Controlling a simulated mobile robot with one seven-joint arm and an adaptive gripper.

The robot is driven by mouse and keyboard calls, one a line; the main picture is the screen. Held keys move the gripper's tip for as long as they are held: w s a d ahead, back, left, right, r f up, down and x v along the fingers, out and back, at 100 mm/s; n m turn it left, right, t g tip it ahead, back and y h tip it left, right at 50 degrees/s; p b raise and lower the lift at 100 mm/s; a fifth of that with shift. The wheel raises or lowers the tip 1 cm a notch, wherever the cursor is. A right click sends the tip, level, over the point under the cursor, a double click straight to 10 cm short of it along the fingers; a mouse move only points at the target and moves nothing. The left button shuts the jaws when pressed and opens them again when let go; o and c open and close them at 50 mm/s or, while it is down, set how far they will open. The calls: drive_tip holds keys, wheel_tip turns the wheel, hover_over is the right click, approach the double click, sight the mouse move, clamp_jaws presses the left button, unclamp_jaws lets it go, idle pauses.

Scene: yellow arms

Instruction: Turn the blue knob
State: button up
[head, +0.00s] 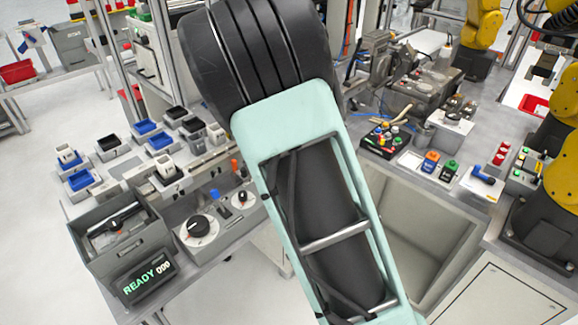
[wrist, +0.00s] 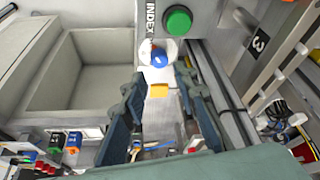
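A rounded blue knob (wrist: 158,58) on a white round base shows in the wrist view, just beyond and between my fingertips. An orange piece (wrist: 158,91) shows nearer, between the fingers. My gripper (wrist: 160,84) is open, with its two dark fingers apart and no object held. I cannot tell the exact distance from the fingertips to the knob. In the head view my arm fills the middle and hides the gripper and this knob. Another blue handle-like part (head: 485,176) stands on a white plate at the right of the head view.
A green button (wrist: 178,20) beside an INDEX label is close above the knob. A grey open bin (wrist: 85,75) lies to the left in the wrist view. A white dial (head: 198,229), a READY display (head: 146,279) and several small trays stand left of my arm.

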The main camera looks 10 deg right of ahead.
drive_tip(key=v, duration=0.5)
drive_tip(key=shift+r, duration=0.1)
